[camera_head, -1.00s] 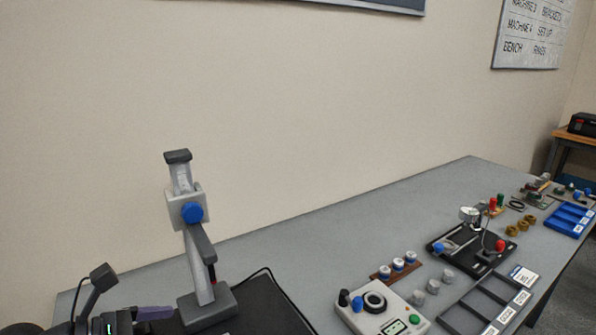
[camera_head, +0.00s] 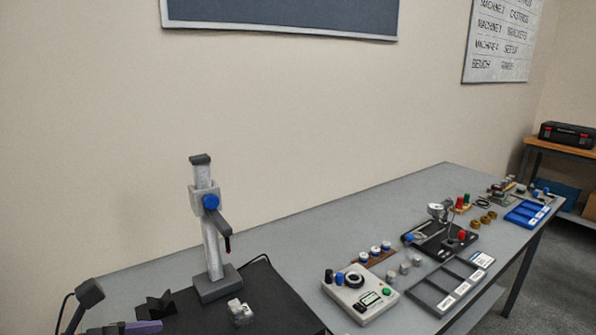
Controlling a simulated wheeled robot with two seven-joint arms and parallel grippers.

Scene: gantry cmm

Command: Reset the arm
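Neither of my grippers can be made out in the head view, and no arm of mine is clearly visible. A grey column stand (camera_head: 210,245) with a blue knob (camera_head: 211,202) stands upright on the bench. Its side arm reaches right and down to a small dark and red tip. A black V-shaped block (camera_head: 155,306) and a small pale part (camera_head: 240,312) sit near its base. A purple piece (camera_head: 143,328) shows at the lower left edge, mostly cut off. What it belongs to I cannot tell.
A dark lamp-like head (camera_head: 88,291) stands at left. Along the grey bench (camera_head: 330,225) are a control box (camera_head: 360,298), a grey tray (camera_head: 430,297), a black fixture (camera_head: 430,240) and a blue tray (camera_head: 526,214). The bench's back strip is clear.

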